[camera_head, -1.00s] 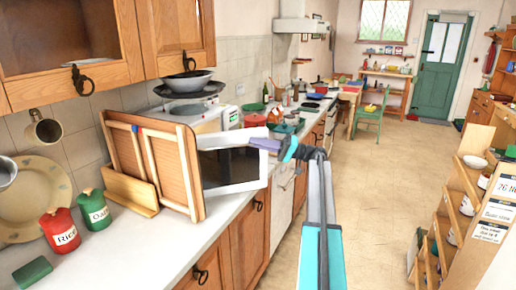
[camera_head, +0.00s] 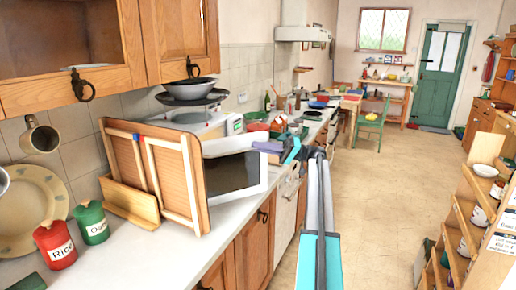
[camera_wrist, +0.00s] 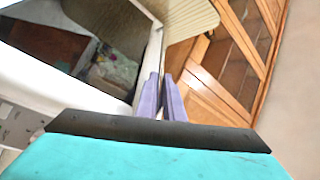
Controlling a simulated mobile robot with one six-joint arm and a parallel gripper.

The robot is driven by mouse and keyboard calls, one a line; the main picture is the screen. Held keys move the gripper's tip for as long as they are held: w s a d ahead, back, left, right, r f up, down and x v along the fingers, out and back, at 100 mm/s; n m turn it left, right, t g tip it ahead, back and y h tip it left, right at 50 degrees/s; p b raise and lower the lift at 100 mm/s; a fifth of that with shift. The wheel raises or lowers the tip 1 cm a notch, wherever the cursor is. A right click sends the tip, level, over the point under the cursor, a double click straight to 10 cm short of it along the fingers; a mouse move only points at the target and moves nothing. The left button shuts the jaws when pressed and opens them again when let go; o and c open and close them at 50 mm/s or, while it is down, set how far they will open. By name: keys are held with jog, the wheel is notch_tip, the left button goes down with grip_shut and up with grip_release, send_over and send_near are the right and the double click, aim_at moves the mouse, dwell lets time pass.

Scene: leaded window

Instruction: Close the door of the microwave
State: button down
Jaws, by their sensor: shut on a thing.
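The microwave (camera_head: 225,122) stands on the counter, mostly hidden behind the wooden racks and its own door. Its door (camera_head: 257,183), a white frame with a dark glass pane, stands open and sticks out toward the counter's front edge. My gripper (camera_head: 264,147) has purple fingers and is shut on the door near its upper outer corner. In the wrist view the fingers (camera_wrist: 164,96) are close together at the white edge of the door (camera_wrist: 152,52). The dark pane lies to their left; the exact contact is hard to see.
Wooden racks (camera_head: 174,180) stand close left of the door. Red (camera_head: 55,246) and green (camera_head: 92,222) canisters stand at left. The floor (camera_head: 400,180) at right is clear, with a shelf unit (camera_head: 470,230) beyond.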

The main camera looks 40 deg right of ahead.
jog(key=c, duration=2.2)
grip_release()
jog(key=shift+r, duration=0.1)
